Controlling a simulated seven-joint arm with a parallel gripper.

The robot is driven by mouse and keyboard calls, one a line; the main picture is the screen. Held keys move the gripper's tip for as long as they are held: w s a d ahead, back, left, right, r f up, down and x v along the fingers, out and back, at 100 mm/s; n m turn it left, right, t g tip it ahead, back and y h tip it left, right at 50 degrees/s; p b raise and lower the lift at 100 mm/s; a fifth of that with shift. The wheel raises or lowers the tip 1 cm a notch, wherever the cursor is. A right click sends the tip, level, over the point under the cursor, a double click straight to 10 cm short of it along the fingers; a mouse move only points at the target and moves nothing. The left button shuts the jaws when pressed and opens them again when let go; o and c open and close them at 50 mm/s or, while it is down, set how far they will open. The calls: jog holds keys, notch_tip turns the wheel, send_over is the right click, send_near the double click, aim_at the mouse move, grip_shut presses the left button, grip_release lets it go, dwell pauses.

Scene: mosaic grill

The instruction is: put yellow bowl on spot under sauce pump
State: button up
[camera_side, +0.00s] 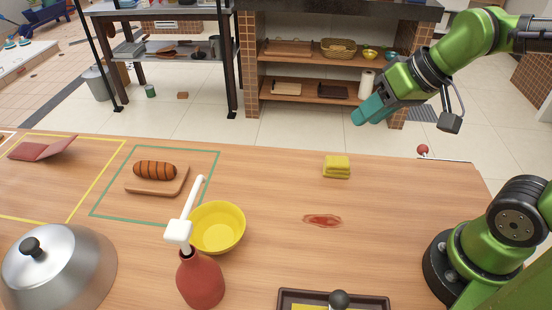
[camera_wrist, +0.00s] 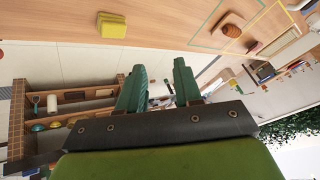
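The yellow bowl (camera_side: 217,236) stands upright on the wooden table in the side view. The sauce pump is a red bottle (camera_side: 201,281) with a white pump head (camera_side: 179,232), in front of the bowl. Its long white spout runs toward the back, past the bowl's left rim. No marked spot under the spout can be made out. My gripper (camera_side: 362,118) is raised at the back right, well away from the bowl. In the wrist view its two teal fingers (camera_wrist: 160,85) are apart with nothing between them. The bowl and pump are not seen in the wrist view.
A yellow sponge stack (camera_side: 337,167) and a red sauce stain (camera_side: 322,221) lie right of the bowl. A metal dome (camera_side: 75,275) stands front left, a dark tray (camera_side: 290,299) front right.

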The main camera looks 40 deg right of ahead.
jog(key=s+d+m, duration=0.2)
jog(key=s, duration=0.1)
jog(key=shift+s+d+r+t, duration=0.2)
jog(key=shift+s+t, duration=0.1)
jog(key=shift+t, duration=0.1)
